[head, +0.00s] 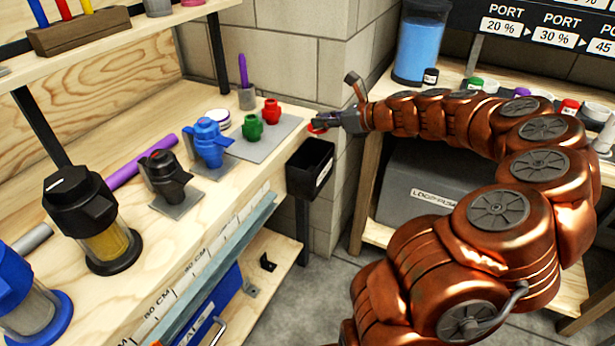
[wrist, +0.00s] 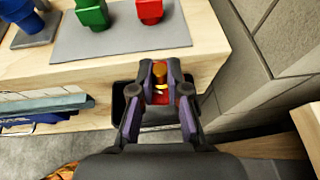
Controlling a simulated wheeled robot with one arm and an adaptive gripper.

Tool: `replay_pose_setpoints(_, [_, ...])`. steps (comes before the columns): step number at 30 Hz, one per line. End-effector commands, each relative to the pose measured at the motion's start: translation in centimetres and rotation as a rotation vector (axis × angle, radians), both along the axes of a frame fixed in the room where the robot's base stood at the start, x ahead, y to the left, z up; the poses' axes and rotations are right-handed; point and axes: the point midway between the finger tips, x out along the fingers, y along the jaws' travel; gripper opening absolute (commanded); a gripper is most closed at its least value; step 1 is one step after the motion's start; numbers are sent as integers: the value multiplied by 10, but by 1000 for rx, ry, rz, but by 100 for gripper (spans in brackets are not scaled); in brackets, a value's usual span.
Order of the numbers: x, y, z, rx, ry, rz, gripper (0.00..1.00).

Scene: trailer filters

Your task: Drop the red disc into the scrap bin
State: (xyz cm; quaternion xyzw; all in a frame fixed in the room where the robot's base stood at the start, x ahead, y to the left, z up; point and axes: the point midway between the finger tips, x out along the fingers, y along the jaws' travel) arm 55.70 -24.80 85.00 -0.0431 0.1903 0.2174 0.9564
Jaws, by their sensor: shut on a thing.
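The red disc (head: 316,128) is held at the tips of my gripper (head: 325,122), just above the black scrap bin (head: 308,170) in the head view. The wrist view shows my gripper (wrist: 159,88) shut on the red disc (wrist: 158,99), with an orange and yellow part between the fingertips. The black bin (wrist: 119,105) shows behind and below the fingers, at the end of the bench. My gripper hides most of the bin's opening in the wrist view.
The wooden bench (head: 225,185) holds a grey mat (head: 262,145) with a green fitting (head: 253,127) and a red fitting (head: 271,111). A blue valve (head: 208,143) and a black valve (head: 165,175) stand nearer. A block wall (head: 335,75) rises behind the bin.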

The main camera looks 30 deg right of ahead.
Motion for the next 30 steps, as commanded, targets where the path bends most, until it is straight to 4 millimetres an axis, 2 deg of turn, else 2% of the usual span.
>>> replay_pose_setpoints(1, [0, 0, -11, 0, 0, 1, 0])
replay_pose_setpoints(6, [0, 1, -22, -1, -1, 2, 0])
replay_pose_setpoints(16, [1, 1, -22, -1, 0, 3, 0])
replay_pose_setpoints(17, [1, 1, -22, -1, 0, 3, 17])
replay_pose_setpoints(24, [1, 1, -22, 0, 0, 2, 42])
replay_pose_setpoints(30, [1, 1, -23, 0, 0, 2, 44])
